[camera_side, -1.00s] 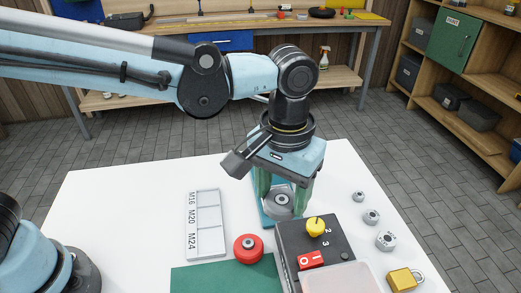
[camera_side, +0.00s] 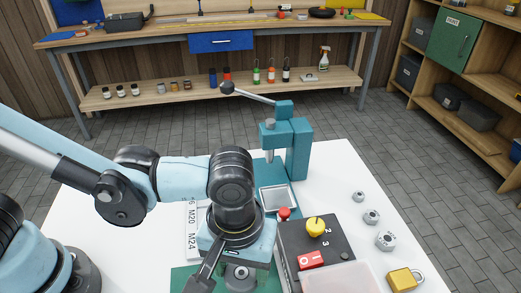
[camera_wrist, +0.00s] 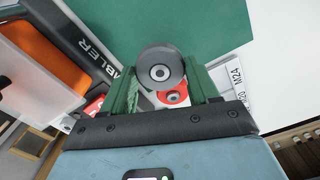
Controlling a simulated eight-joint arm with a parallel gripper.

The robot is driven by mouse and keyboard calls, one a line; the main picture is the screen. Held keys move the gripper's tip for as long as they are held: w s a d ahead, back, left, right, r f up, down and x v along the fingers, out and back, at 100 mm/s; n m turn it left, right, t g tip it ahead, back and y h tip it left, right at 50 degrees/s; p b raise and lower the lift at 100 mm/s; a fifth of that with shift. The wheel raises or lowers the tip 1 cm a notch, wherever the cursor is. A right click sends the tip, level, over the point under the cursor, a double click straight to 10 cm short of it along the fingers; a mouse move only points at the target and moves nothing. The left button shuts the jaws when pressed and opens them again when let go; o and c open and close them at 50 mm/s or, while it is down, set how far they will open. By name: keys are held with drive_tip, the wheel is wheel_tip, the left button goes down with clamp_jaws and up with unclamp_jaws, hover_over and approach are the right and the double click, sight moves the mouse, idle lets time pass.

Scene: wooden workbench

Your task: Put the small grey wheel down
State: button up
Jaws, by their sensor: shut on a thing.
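My gripper (camera_wrist: 161,76) is shut on the small grey wheel (camera_wrist: 160,66), which sits between its green fingers in the wrist view. In the side view my gripper (camera_side: 238,272) hangs low at the front of the table, and the grey wheel (camera_side: 240,279) shows below it. The wheel is over or near the green mat (camera_side: 182,281); the mat also fills the top middle of the wrist view (camera_wrist: 190,18). I cannot tell whether the wheel touches the mat.
A red wheel (camera_wrist: 173,97) lies close by, hidden in the side view. A labelled tray (camera_side: 192,247) is left; a dark control box (camera_side: 318,244) with yellow knob is right. A teal press (camera_side: 288,142) stands behind.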

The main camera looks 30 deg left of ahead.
sight(241, 272)
drive_tip(key=shift+f, duration=2)
drive_tip(key=shift+f, duration=0.15)
drive_tip(key=o, duration=1.2)
wheel_tip(241, 272, up, 12)
drive_tip(key=shift+a, duration=0.1)
drive_tip(key=w+a+m+t, duration=0.1)
drive_tip(key=w+a+t, duration=0.1)
drive_tip(key=a, duration=0.6)
drive_tip(key=w+a+m+t, duration=0.2)
drive_tip(key=w+a, duration=0.1)
drive_tip(key=a, duration=0.6)
drive_tip(key=w+a+m+t, duration=0.1)
drive_tip(key=w+a+t, duration=0.1)
drive_tip(key=a, duration=0.6)
drive_tip(key=shift+w+a+r+m+t, duration=0.2)
drive_tip(key=shift+w+a+m+t, duration=0.15)
drive_tip(key=shift+t, duration=0.25)
